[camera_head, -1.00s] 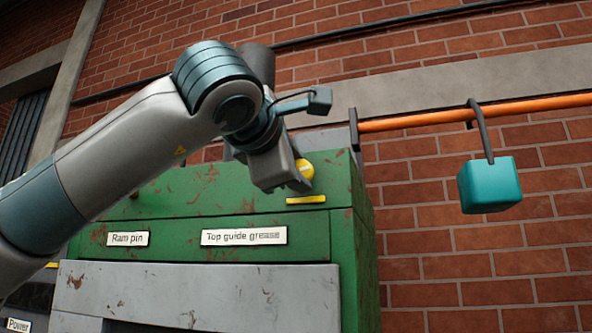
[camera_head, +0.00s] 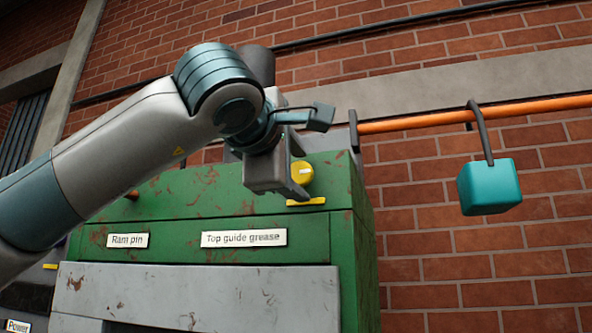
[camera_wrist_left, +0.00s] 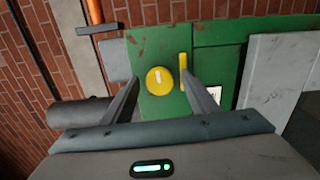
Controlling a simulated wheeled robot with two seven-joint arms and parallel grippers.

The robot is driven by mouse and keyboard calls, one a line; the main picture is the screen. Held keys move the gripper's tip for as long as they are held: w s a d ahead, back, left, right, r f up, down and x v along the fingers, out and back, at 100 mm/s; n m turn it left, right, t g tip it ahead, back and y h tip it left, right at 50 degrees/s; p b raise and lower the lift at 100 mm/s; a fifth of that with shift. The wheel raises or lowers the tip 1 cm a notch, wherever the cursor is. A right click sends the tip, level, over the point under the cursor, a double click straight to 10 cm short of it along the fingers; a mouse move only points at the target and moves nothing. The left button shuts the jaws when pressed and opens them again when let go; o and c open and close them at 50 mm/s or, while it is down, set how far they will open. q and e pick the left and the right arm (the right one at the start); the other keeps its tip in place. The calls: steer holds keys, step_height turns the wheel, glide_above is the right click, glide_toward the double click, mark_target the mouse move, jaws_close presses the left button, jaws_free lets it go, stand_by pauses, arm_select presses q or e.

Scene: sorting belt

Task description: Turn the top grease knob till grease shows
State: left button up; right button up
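The yellow knob (camera_head: 302,174) with a white mark sits on the upper front of the green machine (camera_head: 225,193), above the "Top guide grease" label (camera_head: 244,238). It also shows in the left wrist view (camera_wrist_left: 159,81). My left gripper (camera_head: 297,170) is at the knob, and partly hides it in the head view. In the left wrist view its two fingers (camera_wrist_left: 160,82) are spread, with the knob between or just beyond them and a gap on each side. A yellow strip (camera_head: 306,202) lies just below the knob; I cannot tell if it is grease. My right gripper is out of view.
A "Ram pin" label (camera_head: 128,240) is at the left of the machine front. A grey panel (camera_head: 200,290) is below. An orange bar (camera_head: 430,119) with a hanging teal block (camera_head: 488,186) runs along the brick wall at right, clear of my arm.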

mark_target(299, 173)
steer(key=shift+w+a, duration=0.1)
arm_select(q)
steer(key=shift+s+a+b, duration=0.2)
steer(key=shift+s+b, duration=0.1)
steer(key=shift+s, duration=0.25)
steer(key=shift+b+v, duration=0.45)
steer(key=shift+v, duration=0.55)
steer(key=b+v, duration=0.3)
steer(key=v, duration=1.1)
steer(key=shift+s+b, duration=0.2)
steer(key=shift+b, duration=0.2)
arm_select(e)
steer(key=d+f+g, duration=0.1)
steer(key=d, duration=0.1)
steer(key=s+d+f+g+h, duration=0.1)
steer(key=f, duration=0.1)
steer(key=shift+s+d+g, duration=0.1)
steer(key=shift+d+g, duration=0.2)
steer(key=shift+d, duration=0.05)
